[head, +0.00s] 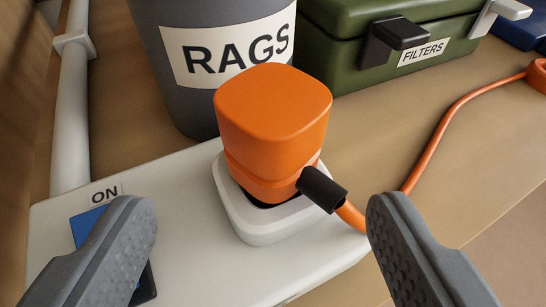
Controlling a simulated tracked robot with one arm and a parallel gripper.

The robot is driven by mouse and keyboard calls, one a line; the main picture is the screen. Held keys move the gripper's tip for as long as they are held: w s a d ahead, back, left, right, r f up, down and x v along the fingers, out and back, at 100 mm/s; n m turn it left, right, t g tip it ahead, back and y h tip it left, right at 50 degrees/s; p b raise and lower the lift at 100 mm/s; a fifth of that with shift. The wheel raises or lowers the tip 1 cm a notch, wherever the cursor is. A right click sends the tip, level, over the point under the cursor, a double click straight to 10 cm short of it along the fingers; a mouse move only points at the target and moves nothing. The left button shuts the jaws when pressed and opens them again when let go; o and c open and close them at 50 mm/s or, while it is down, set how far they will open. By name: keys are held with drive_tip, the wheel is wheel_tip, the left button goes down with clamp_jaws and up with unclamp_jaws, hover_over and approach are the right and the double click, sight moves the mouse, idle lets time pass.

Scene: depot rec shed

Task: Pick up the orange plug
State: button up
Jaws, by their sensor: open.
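The orange plug (270,120) is a rounded block that sits upright in a raised white socket (269,229) on a white power strip (185,187). A black sleeve (321,189) comes out of its lower right side and leads into an orange cord (440,135). My gripper (254,225) is open. Its two grey padded fingers show at the lower left and lower right, on either side of the plug and nearer to the camera. They appear apart from the plug, with nothing between the tips touching them.
A grey bin (160,70) labelled RAGS stands right behind the plug. A green case (345,45) labelled FILTERS is at the back right. A blue switch (92,226) marked ON is partly hidden by the left finger. A pale pipe (72,110) rises at left. Bare tabletop shows at right.

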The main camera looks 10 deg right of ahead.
sight(261, 162)
drive_tip(key=x, duration=0.3)
drive_tip(key=shift+w+d+f, duration=0.1)
drive_tip(key=shift+w+f, duration=0.25)
drive_tip(key=shift+w, duration=0.6)
drive_tip(key=shift+d+f+b+x, duration=0.15)
drive_tip(key=shift+b+x, duration=0.05)
drive_tip(key=shift+x, duration=1.15)
drive_tip(key=shift+d+f+b+x, duration=0.15)
drive_tip(key=shift+b+x, duration=0.05)
drive_tip(key=shift+x, duration=1.15)
drive_tip(key=shift+s, duration=0.2)
drive_tip(key=c, duration=1.1)
